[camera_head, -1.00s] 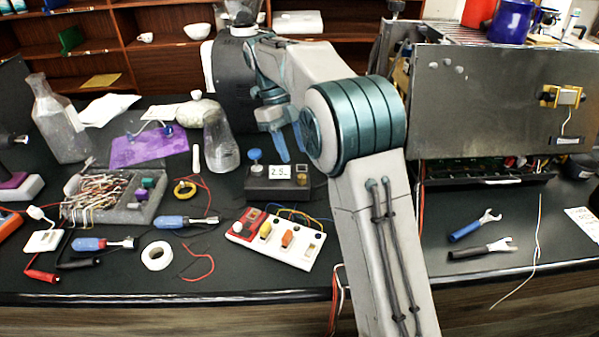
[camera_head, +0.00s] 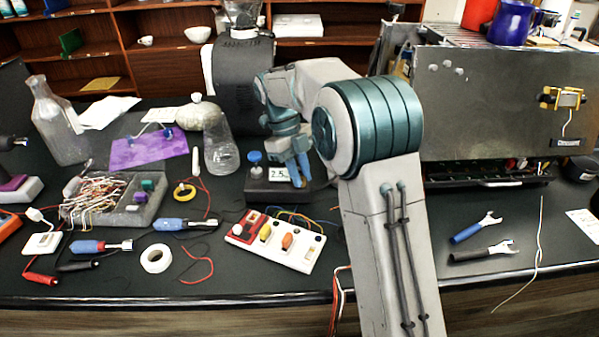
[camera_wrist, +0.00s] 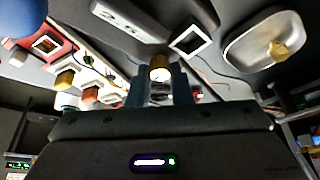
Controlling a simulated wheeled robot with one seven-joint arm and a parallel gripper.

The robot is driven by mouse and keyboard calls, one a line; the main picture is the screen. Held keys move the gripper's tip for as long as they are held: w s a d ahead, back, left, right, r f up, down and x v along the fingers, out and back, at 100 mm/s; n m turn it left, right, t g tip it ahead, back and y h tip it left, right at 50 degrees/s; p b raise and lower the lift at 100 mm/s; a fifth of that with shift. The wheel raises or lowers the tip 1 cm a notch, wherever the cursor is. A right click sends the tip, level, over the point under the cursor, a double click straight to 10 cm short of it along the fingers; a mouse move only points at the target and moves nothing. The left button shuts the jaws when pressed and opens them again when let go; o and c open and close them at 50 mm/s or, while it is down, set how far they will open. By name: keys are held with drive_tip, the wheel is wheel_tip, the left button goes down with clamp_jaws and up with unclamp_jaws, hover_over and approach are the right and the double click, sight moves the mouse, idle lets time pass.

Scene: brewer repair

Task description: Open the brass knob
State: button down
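My gripper (camera_head: 298,177) points down over the right part of a black box (camera_head: 256,193) with a blue knob (camera_head: 255,157) and a small display reading about 2.5. In the wrist view, a brass knob (camera_wrist: 160,67) lies between the tips of my two dark blue fingers (camera_wrist: 160,82), one finger on each side. The fingers stand apart. I cannot tell whether they touch the knob. In the head view my fingers hide the brass knob.
A white switch board (camera_head: 276,242) with a red end lies just in front of the box. A glass flask (camera_head: 220,150) stands to its left and a dark machine (camera_head: 240,85) behind. Several tools and wires lie on the bench. A metal panel (camera_head: 490,105) stands at right.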

drive_tip(key=shift+n, duration=0.4)
drive_tip(key=n+t+h+b, duration=0.1)
drive_tip(key=n, duration=0.2)
drive_tip(key=shift+s+a+n, duration=0.1)
drive_tip(key=shift+n, duration=0.3)
drive_tip(key=n+t+b, duration=0.1)
drive_tip(key=n, duration=0.1)
drive_tip(key=n+t+b, duration=0.1)
drive_tip(key=n, duration=0.1)
drive_tip(key=shift+s+f+n+h, duration=0.1)
drive_tip(key=shift+n+h, duration=0.2)
drive_tip(key=n+t+b, duration=0.2)
drive_tip(key=n+b, duration=0.1)
drive_tip(key=n, duration=0.1)
drive_tip(key=shift+s, duration=0.15)
drive_tip(key=n+t+y+b, duration=0.1)
drive_tip(key=n+b, duration=0.1)
drive_tip(key=n, duration=0.2)
drive_tip(key=shift+n, duration=0.3)
drive_tip(key=c, duration=1.3)
unclamp_jaws()
drive_tip(key=shift+s, duration=0.1)
